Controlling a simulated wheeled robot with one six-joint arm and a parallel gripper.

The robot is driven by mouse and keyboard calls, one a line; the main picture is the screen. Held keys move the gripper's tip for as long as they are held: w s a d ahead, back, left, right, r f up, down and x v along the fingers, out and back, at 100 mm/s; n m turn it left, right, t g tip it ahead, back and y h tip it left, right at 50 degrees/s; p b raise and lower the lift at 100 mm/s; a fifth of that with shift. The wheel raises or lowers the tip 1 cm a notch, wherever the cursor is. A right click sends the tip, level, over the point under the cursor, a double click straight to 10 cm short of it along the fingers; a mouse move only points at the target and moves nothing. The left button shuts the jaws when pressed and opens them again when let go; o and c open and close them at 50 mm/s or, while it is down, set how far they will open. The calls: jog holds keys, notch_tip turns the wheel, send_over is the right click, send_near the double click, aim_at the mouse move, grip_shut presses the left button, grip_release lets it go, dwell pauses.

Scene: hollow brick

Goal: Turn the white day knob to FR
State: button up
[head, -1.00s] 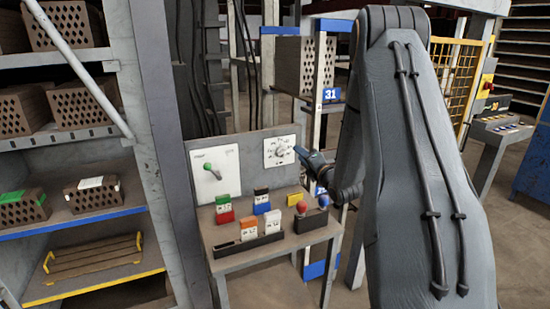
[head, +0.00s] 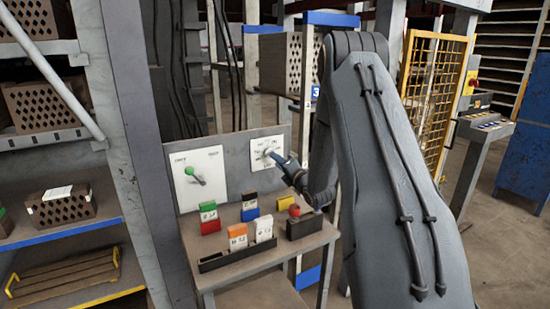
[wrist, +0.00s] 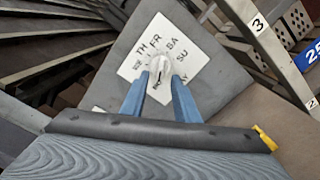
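The white day knob (wrist: 158,68) sits in the middle of a white square dial plate (wrist: 187,60) lettered with days. In the wrist view, FR stands above the knob and slightly left, between TH and BA. A dark mark shows on the knob's lower part; where its pointer aims is hard to tell. My gripper (wrist: 159,82) has its two blue fingers apart, one at each side of the knob's lower half; contact is unclear. In the head view, my gripper (head: 280,159) reaches the dial plate (head: 258,145) from the right and partly covers it.
A white panel with a green-tipped lever (head: 190,171) is left of the dial. Below, a bench holds coloured blocks (head: 238,237), a dark tray (head: 215,262) and a box with a red button (head: 294,211). A shelf rack (head: 65,235) stands at left.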

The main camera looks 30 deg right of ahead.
jog(key=w+p, duration=0.1)
jog(key=w, duration=0.3)
jog(key=shift+a, duration=0.1)
grip_shut()
